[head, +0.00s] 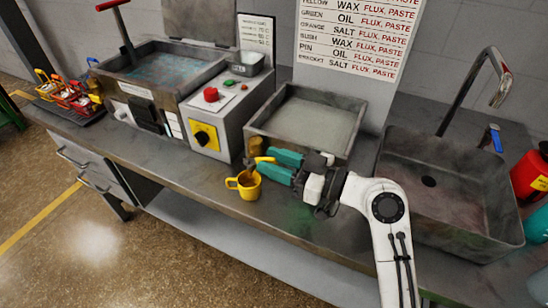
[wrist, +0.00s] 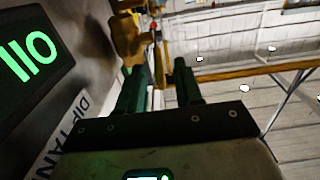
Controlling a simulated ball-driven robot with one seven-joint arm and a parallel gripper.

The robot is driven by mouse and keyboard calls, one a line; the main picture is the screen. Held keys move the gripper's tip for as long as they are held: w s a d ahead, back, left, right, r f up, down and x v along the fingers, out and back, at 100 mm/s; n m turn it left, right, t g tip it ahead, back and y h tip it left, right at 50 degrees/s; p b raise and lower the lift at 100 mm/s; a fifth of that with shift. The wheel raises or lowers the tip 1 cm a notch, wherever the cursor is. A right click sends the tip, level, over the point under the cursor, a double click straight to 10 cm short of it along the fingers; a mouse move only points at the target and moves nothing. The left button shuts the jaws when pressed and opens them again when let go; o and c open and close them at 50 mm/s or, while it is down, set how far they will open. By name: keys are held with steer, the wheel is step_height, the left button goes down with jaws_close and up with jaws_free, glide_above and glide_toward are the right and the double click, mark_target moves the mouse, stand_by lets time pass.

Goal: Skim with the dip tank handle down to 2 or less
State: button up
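The dip tank appears to be the middle grey tank (head: 262,133), holding pale liquid. Its partly readable "DIP TAN" label (wrist: 62,133) shows in the wrist view, beside a green "110" display (wrist: 28,55). A short yellow handle (head: 264,159) sits by a brass fitting at the tank's front left corner; the brass part (wrist: 128,40) also shows in the wrist view. My gripper (head: 270,164) has its teal fingers apart, tips close to the handle. In the wrist view the gripper (wrist: 157,68) has an orange-yellow strip between its fingers; contact is unclear.
A yellow mug (head: 246,184) stands just below the fingertips, near the bench's front edge. A control box (head: 218,109) with red button and yellow switch is left of the tank. A sink (head: 480,220) is right. Another tank (head: 195,88) with a red-topped handle is further left.

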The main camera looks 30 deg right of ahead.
steer(key=shift+w+a, duration=0.15)
steer(key=shift+w, duration=0.05)
jaws_close()
stand_by(0.3)
